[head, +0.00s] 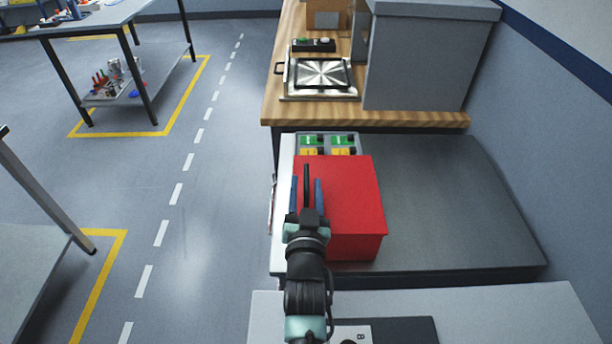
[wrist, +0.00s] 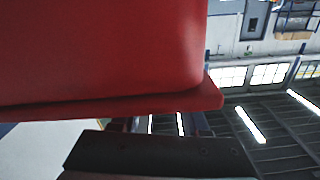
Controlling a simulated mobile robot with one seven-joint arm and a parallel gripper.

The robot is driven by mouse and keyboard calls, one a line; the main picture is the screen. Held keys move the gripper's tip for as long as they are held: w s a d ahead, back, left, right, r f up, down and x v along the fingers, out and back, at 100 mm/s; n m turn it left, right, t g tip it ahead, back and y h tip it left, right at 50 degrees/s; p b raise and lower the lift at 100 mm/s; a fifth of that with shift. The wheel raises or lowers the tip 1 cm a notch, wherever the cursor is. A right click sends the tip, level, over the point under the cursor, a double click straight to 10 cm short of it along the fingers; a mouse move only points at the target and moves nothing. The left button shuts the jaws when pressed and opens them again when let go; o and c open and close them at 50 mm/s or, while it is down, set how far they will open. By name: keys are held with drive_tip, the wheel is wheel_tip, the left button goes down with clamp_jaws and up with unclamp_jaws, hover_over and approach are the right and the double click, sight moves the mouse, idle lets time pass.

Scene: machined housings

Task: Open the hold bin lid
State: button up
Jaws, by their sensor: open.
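The red hold bin (head: 350,195) stands on the grey bench, its flat red top looking closed. In the wrist view its red surface (wrist: 100,50) fills the upper left, with a projecting rim along its lower edge. My gripper (head: 306,181) is open at the bin's left side, seen over its left edge in the head view. Its two blue fingers stand apart with a dark upright piece between them; I cannot tell what that piece is. A dark part of my gripper shows below the rim in the wrist view. Whether the fingers touch the lid is unclear.
A tray of green and yellow parts (head: 328,144) sits just behind the bin. The grey bench top (head: 450,200) is clear to the right. A wooden bench (head: 400,115) with a metal plate fixture (head: 320,75) and a grey cabinet (head: 425,60) stands beyond. Open floor lies left.

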drive_tip(key=shift+w, duration=1.4)
clamp_jaws()
idle(0.5)
